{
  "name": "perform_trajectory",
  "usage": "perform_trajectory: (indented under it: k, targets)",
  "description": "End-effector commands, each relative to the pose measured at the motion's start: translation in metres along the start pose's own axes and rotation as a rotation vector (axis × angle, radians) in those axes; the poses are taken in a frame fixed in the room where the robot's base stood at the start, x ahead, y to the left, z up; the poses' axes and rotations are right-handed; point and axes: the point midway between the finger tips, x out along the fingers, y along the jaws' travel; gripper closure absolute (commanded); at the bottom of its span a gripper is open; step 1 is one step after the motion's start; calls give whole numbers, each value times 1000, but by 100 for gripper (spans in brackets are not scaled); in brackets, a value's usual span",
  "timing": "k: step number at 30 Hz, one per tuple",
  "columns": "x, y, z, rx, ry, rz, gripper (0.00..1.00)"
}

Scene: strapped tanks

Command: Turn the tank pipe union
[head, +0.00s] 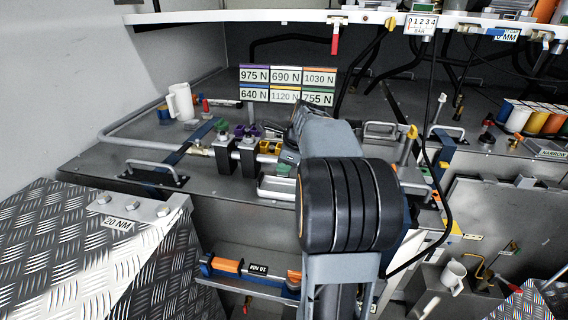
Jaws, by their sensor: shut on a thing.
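The tank pipe (198,151) runs along the grey deck and through dark clamp blocks (236,156) to the end of my arm. My gripper (287,156) is at the right end of this pipe, beside the yellow fittings. It is shut on the pipe union there. My own arm covers most of the gripper and the union, so the jaws and the union's outline are largely hidden.
A white mug (181,102) stands behind the pipe at left. Force labels (288,85) stand at the back. A metal handle (156,168) rises from the deck at left. A white shelf edge (260,16) crosses above. A black cable hangs right of my arm.

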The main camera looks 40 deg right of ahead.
Motion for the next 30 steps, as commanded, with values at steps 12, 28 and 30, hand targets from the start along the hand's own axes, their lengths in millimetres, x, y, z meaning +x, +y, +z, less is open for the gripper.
perform_trajectory:
  k: [12,28,30]
  targets:
    - [2,1,0,-6,0,-14,100]
    - [3,1,-1,-55,0,-151,100]
    - [2,1,-1,-61,0,-168,100]
